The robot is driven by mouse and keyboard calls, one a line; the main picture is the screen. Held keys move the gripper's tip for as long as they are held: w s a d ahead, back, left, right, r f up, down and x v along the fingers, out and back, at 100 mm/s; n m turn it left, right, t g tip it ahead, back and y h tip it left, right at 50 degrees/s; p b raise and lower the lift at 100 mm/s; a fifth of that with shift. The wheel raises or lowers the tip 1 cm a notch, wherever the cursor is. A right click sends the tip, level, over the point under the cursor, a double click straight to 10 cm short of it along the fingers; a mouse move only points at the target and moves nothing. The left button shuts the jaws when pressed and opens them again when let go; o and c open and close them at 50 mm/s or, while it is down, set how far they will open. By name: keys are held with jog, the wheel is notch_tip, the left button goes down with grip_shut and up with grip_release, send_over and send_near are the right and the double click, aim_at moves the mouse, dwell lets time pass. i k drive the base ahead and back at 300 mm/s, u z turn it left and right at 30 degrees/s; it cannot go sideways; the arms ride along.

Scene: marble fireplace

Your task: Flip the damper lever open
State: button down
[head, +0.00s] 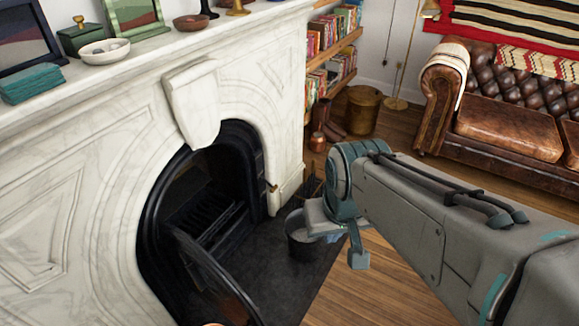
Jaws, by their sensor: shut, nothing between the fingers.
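The white marble fireplace (110,150) fills the left half of the head view, with a black arched iron insert (160,205) in its opening. A small brass-coloured knob (272,187) sticks out at the right side of the insert; it may be the damper lever, but it is too small to tell its position. My gripper (357,258) is at the end of my arm, right of the knob in the picture and apart from it. It is only partly in view, shut and empty. Its depth relative to the knob cannot be told.
A dark bucket (301,243) stands on the black hearth (290,285) near my gripper. A dark curved panel (215,275) stands before the grate (205,218). The mantel holds frames and bowls. A brown leather sofa (510,130) is at right; wood floor lies between.

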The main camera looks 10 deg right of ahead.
aim_at(275, 187)
jog(key=k, duration=0.65)
jog(key=z, duration=0.65)
jog(key=i, duration=1.3)
jog(key=u, duration=0.6)
jog(key=i, duration=0.6)
jog(key=u, duration=0.55)
